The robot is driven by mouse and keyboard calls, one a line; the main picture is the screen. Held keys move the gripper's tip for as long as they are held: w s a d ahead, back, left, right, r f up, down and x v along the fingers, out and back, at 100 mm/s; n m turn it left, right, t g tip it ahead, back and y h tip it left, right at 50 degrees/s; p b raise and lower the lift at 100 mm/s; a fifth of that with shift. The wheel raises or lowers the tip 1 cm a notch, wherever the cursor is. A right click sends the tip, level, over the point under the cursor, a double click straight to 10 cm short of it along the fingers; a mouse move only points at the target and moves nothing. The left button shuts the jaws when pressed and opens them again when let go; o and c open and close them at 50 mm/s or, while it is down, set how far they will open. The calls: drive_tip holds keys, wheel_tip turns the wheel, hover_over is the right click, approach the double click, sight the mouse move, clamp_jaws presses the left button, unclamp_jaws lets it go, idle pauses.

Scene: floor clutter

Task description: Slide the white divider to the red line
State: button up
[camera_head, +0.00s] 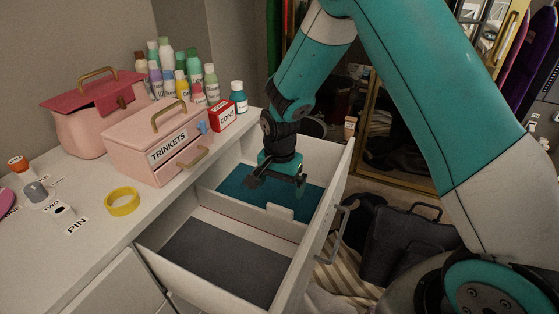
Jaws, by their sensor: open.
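The white divider (250,212) stands across the inside of the open white drawer (323,222), with a small raised tab (280,212) on its top edge. It parts a teal-floored section behind it from a grey-floored section in front. My gripper (275,186) points down over the teal section, just behind the tab. Its jaws are open and empty, and it appears apart from the divider. A faint thin reddish line seems to run across the drawer near the divider's foot, but I cannot tell clearly that it is the red line.
The counter to the left holds a pink trinkets box (158,142), a pink bag-like case (85,120), a red coins box (222,115), several bottles and a yellow tape ring (122,202). A dark bag (405,240) and striped cloth (342,268) lie right of the drawer.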

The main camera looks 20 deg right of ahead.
wheel_tip(320, 180, up, 8)
drive_tip(key=shift+f, duration=0.15)
idle(0.5)
drive_tip(key=s+a+r+n+y+p, duration=0.2)
drive_tip(key=s+a+r+n+p, duration=0.2)
drive_tip(key=s+r+n, duration=0.4)
drive_tip(key=s+a+r+n+y+p, duration=0.2)
drive_tip(key=s+a+r+n+p, duration=0.2)
drive_tip(key=s+r+n, duration=0.5)
drive_tip(key=s+r+p, duration=0.1)
drive_tip(key=s+r, duration=0.6)
drive_tip(key=s, duration=0.1)
